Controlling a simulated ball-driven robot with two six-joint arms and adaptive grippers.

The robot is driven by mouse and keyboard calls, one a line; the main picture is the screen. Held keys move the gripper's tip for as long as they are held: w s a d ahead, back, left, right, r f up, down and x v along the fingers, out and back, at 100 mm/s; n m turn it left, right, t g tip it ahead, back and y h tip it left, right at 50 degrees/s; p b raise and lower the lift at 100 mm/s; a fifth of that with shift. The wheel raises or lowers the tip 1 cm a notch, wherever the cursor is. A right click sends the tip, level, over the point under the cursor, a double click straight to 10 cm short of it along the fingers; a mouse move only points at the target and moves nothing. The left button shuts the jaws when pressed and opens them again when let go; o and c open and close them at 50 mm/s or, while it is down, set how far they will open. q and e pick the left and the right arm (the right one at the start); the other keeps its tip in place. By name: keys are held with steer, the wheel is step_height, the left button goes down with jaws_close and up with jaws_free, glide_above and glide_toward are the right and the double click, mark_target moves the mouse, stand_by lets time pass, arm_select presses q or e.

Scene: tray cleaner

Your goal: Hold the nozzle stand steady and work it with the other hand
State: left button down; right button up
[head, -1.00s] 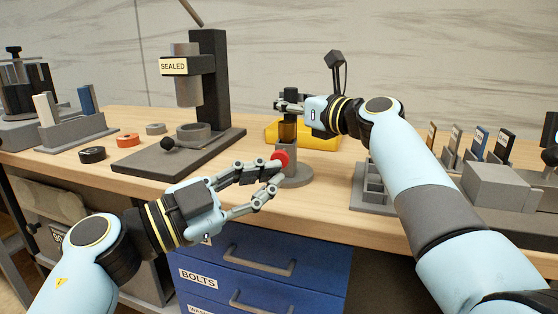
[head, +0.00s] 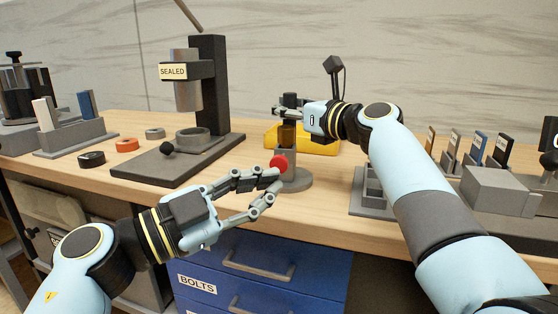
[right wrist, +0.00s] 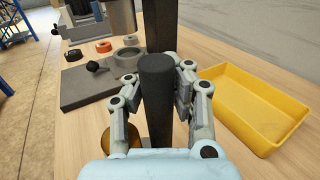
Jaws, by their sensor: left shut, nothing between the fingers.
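The nozzle stand has a round grey base (head: 296,181), an amber middle part (head: 287,134), a dark upright cylinder above and a red knob (head: 279,162) facing me. My right gripper (head: 287,109) is shut around the dark cylinder (right wrist: 157,100) near its top. The right wrist view shows a finger (right wrist: 184,90) on each side of it. My left gripper (head: 279,180) is shut and empty, its fingertips drawn together just below the red knob. Touch between the fingertips and knob cannot be told. The right gripper hides part of the stand's top.
A yellow tray (head: 318,142) lies behind the stand. A press labelled SEALED (head: 209,85) stands to the left, with several rings, one orange (head: 127,145), beside it. A grey rack (head: 371,199) is at the right. Blue drawers (head: 290,257) are below the bench's front edge.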

steer(key=o, duration=0.5)
